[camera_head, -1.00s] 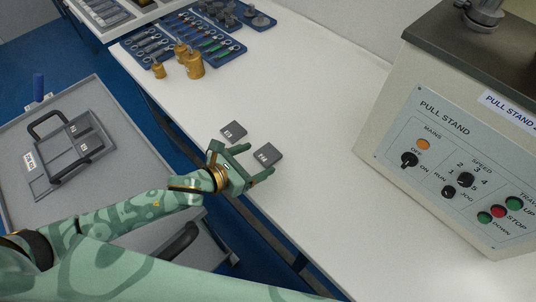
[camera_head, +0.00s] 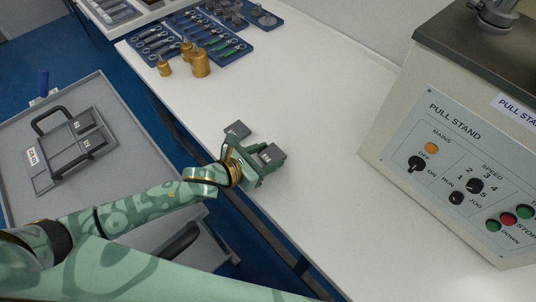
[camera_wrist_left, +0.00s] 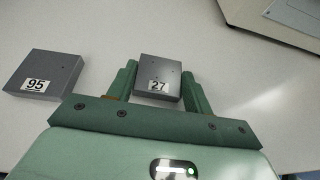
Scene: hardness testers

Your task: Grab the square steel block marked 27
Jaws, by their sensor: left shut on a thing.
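The square steel block marked 27 (camera_wrist_left: 160,72) is dark grey and sits between the two green fingers of my left gripper (camera_wrist_left: 158,85) in the left wrist view. The gripper is shut on it. In the head view my left gripper (camera_head: 264,158) is at the near edge of the white bench, with the block (camera_head: 272,153) between its fingers. I cannot tell whether the block still touches the bench. My right gripper is not in view.
A second square block, marked 95 (camera_wrist_left: 44,76), lies left of the gripper on the bench; it also shows in the head view (camera_head: 237,130). Brass weights (camera_head: 200,64) and blue tool trays (camera_head: 218,45) stand farther back. The pull stand (camera_head: 450,150) is at right. A grey cart (camera_head: 40,120) holds a case.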

